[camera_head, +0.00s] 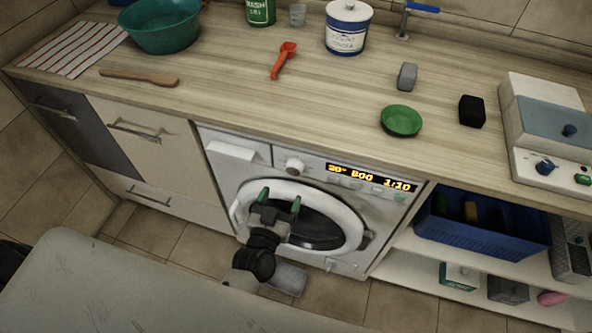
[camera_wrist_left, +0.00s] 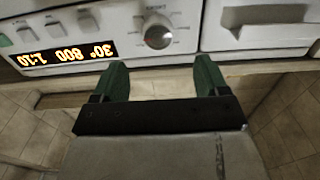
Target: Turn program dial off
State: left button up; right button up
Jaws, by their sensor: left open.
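The program dial (camera_head: 295,165) is a round light knob on the washing machine's white front panel, left of a lit display (camera_head: 368,178) reading 30°, 800 and 1:10. In the left wrist view the dial (camera_wrist_left: 158,33) shows large, just beyond and between my fingertips, with the display (camera_wrist_left: 68,53) to its left, upside down. My left gripper (camera_head: 280,198) has green fingers, spread apart with nothing between them. It is in front of the machine door, below the dial and apart from it; it also shows in the left wrist view (camera_wrist_left: 161,78). My right gripper is not in view.
The wooden worktop (camera_head: 230,85) juts above the panel. Open shelves with a blue basket (camera_head: 480,235) are right of the machine. A grey surface (camera_head: 100,290) lies in the foreground.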

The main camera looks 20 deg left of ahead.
aim_at(293, 172)
pick_arm(q)
jog(key=w, duration=0.6)
jog(key=shift+w+d, duration=0.25)
jog(key=shift+w, duration=0.8)
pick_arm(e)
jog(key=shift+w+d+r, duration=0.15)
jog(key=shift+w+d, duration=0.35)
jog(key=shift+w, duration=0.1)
pick_arm(q)
jog(key=shift+c, duration=0.3)
jog(key=c, duration=0.9)
jog(key=shift+o, duration=0.2)
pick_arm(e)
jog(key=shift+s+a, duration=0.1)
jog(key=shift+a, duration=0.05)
